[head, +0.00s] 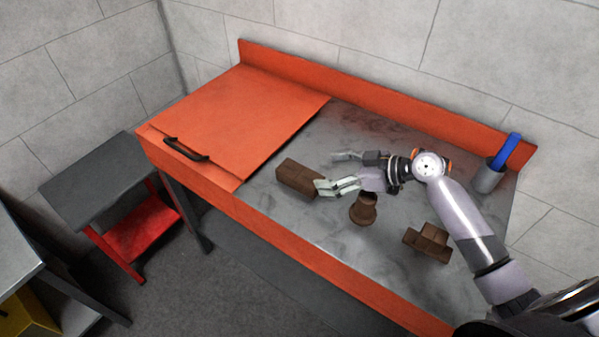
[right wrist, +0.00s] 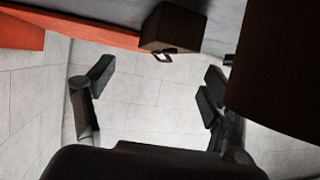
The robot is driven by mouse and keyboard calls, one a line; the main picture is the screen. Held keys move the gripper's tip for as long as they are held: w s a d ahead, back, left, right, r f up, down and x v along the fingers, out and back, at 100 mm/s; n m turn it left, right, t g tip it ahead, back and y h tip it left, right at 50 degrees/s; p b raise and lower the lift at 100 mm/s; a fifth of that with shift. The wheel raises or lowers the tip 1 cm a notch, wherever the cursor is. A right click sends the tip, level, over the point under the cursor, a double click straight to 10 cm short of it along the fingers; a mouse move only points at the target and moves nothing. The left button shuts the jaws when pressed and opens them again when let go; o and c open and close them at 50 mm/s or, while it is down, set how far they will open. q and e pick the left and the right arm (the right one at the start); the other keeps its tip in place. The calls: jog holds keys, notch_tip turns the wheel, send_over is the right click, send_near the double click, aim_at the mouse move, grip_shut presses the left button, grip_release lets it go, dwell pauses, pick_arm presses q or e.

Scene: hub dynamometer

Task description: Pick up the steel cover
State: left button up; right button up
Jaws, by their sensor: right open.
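An orange panel (head: 235,115) with a black handle (head: 186,149) on its near edge lies flat over the left part of the orange bench. It is the only cover-like thing I see; no bare steel cover can be made out. My right gripper (head: 340,172) is open over the grey bench top, to the right of the panel and apart from it. Its nearer finger overlaps the right end of a brown block (head: 297,176) in the head view; I cannot tell if they touch. The right wrist view shows the spread, empty fingers (right wrist: 157,72). My left gripper is not in view.
A brown flanged cylinder (head: 363,208) and a brown stepped block (head: 428,242) stand on the bench top. A grey cup (head: 487,178) with a blue handle-like object (head: 508,150) is at the right. An orange ledge (head: 390,99) runs along the back. A dark stool (head: 95,180) stands left.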

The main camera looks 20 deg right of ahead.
aim_at(303, 172)
jog(key=p+x, duration=0.1)
jog(key=x, duration=0.3)
jog(key=shift+r, duration=0.1)
jog(key=shift+w+a, duration=0.2)
jog(key=shift+a, duration=0.1)
jog(key=p+x, duration=0.2)
jog(key=x, duration=0.2)
jog(key=shift+w+a+f, duration=0.1)
jog(key=shift+a+f, duration=0.15)
jog(key=shift+f, duration=0.05)
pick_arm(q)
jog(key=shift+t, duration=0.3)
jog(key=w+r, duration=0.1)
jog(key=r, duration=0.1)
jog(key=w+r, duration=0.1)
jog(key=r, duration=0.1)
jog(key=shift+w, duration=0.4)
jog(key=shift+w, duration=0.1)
pick_arm(e)
jog(key=shift+c, duration=0.5)
jog(key=c, duration=1.6)
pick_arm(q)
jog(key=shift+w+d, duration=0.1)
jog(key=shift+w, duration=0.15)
pick_arm(e)
jog(key=shift+c, duration=0.4)
jog(key=shift+r, duration=0.1)
